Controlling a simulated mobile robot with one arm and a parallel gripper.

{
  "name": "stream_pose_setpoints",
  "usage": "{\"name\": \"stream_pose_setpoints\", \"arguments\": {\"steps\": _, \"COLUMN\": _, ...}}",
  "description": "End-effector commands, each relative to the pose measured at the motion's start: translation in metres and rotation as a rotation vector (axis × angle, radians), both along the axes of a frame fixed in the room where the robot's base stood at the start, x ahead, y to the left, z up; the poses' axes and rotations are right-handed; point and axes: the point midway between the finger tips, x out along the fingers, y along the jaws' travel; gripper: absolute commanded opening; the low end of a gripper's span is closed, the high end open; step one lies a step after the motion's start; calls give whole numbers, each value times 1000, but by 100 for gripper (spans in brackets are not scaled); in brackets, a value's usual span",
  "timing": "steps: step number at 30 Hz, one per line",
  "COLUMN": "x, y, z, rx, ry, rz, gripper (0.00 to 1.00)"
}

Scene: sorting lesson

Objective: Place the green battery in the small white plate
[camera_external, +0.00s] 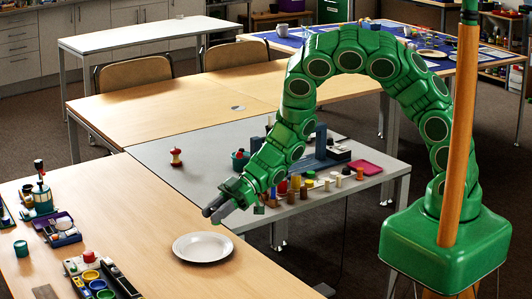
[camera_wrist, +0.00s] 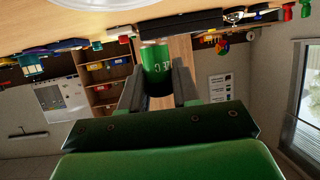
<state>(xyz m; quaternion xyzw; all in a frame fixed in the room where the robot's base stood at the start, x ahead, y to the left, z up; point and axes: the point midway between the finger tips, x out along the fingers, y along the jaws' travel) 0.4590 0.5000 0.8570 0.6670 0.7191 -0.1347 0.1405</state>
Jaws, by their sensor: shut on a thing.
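The small white plate (camera_external: 203,247) lies empty on the wooden table, near the edge beside the grey table. My gripper (camera_external: 212,214) is over the table edge, above and slightly right of the plate. In the wrist view, my gripper (camera_wrist: 158,80) is shut on the green battery (camera_wrist: 156,60), which sits between the two grey fingers with lettering facing the camera. A pale part of the plate (camera_wrist: 98,4) shows at the top of the wrist view, apart from the battery. The battery is hard to make out in the outside view.
A tray with coloured cups (camera_external: 103,279) stands left of the plate, with a purple box (camera_external: 62,232) behind it. Several coloured pieces and a pink tray (camera_external: 366,167) are on the grey table (camera_external: 170,158). An apple core (camera_external: 176,156) lies there too. The wood around the plate is clear.

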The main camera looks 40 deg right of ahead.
Motion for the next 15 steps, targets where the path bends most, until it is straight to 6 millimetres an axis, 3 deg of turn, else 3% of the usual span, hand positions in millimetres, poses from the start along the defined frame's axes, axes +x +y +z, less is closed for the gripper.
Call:
{"name": "stream_pose_setpoints", "arguments": {"steps": 6, "x": 21, "y": 5, "z": -5, "rx": 1, "ry": -2, "rz": -72, "gripper": 0}}
{"name": "stream_pose_setpoints", "arguments": {"steps": 15, "x": 21, "y": 4, "z": -32, "rx": -1, "ry": 0, "rz": -73, "gripper": 0}}
